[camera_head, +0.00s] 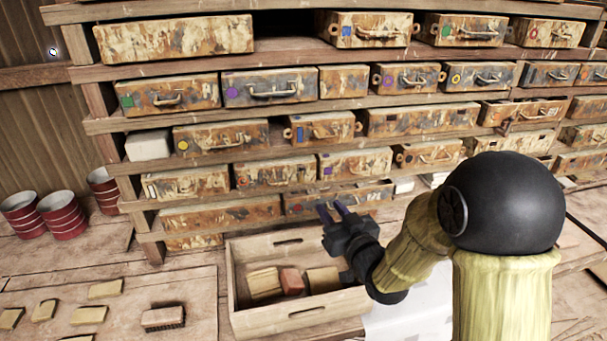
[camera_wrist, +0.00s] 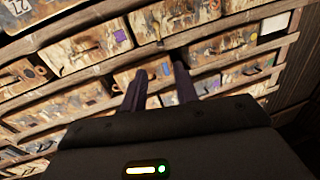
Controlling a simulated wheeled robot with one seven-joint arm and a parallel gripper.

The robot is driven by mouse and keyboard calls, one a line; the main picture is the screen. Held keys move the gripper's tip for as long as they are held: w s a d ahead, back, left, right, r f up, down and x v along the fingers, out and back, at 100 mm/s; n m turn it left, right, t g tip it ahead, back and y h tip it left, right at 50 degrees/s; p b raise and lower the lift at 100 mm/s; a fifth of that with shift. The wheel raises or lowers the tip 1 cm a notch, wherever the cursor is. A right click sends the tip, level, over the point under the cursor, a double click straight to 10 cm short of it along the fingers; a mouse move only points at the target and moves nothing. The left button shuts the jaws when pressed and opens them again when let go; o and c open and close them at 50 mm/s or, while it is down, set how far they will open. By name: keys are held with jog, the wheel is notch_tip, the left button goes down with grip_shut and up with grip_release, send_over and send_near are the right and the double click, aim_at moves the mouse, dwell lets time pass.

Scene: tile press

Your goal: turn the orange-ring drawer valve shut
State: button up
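A shelf of rust-stained drawers fills the back of the head view, many with small coloured marks. A small orange-looking round mark shows on a lower drawer (camera_head: 275,174), and another on a drawer further right (camera_head: 428,153). I cannot tell which, if either, is the orange ring, and I make out no valve clearly. My gripper (camera_head: 332,208) is in front of the lowest drawers, its two dark fingers apart and empty. In the wrist view, the open gripper (camera_wrist: 160,68) points at the tilted drawer front, with a blue-marked drawer (camera_wrist: 150,76) behind the fingertips.
An open wooden crate (camera_head: 240,323) with several blocks stands below my gripper. A brush (camera_head: 163,318) and several loose blocks lie on the left boards. Red cans (camera_head: 62,215) stand at the far left. A white block (camera_head: 148,146) sits at the shelf's left end.

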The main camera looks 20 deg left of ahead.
jog(key=p, duration=0.5)
send_near(302, 173)
jog(key=d+x, duration=0.1)
jog(key=x, duration=0.7)
jog(key=p+x, duration=0.1)
jog(key=shift+s+a, duration=0.15)
jog(key=shift+a, duration=0.45)
jog(key=shift+d, duration=0.1)
jog(key=shift+d, duration=0.1)
grip_shut()
